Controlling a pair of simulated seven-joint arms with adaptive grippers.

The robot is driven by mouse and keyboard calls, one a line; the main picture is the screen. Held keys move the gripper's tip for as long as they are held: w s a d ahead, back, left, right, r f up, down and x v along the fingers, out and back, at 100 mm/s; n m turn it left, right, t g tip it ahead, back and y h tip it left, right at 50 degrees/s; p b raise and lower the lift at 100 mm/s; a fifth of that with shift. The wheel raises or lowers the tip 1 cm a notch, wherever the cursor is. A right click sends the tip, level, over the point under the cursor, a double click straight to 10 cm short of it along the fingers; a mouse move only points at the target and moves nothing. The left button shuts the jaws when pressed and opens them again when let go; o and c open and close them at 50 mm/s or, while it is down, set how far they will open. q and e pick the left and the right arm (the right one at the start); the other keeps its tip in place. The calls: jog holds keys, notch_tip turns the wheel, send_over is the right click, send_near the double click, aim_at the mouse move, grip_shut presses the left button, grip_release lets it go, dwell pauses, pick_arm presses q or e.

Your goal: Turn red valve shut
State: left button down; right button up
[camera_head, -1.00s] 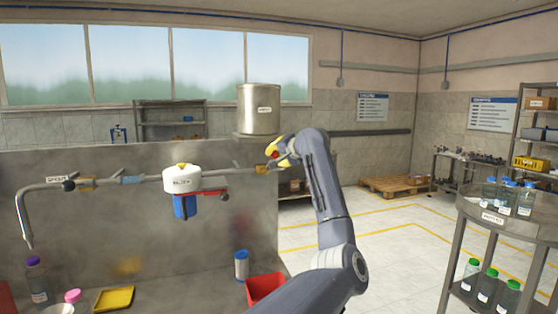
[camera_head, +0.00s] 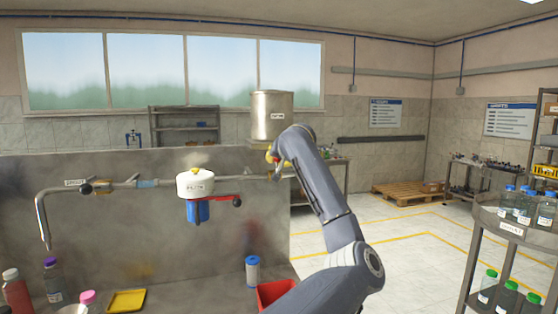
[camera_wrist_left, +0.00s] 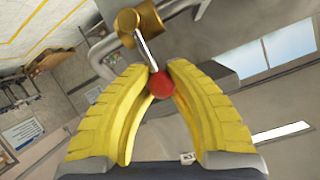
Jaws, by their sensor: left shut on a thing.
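The red valve has a round red knob (camera_wrist_left: 161,86) on a short metal lever, joined to a brass body (camera_wrist_left: 138,25) on the pipe. In the head view the brass valve body (camera_head: 276,175) is at the right end of the wall pipe, below the tank, partly covered by my arm. My left gripper (camera_wrist_left: 160,76) has its two yellow fingers closed in around the red knob, one on each side. In the head view my left gripper (camera_head: 271,158) is small and mostly hidden by its own wrist. My right gripper is not in view.
A metal tank (camera_head: 272,115) stands just above the valve. A red bin (camera_head: 275,294) and a blue-capped container (camera_head: 252,270) are below.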

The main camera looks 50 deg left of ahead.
pick_arm(q)
jog(key=shift+s+a+f, duration=0.15)
jog(key=shift+s+f, duration=0.1)
jog(key=shift+f, duration=0.05)
jog(key=c, duration=1.5)
grip_release()
jog(key=shift+s+r, duration=0.1)
jog(key=o, duration=0.4)
jog(key=shift+d+r, duration=0.2)
jog(key=shift+d, duration=0.05)
jog(key=v, duration=1.1)
jog(key=shift+d+r, duration=0.1)
jog(key=shift+d, duration=0.1)
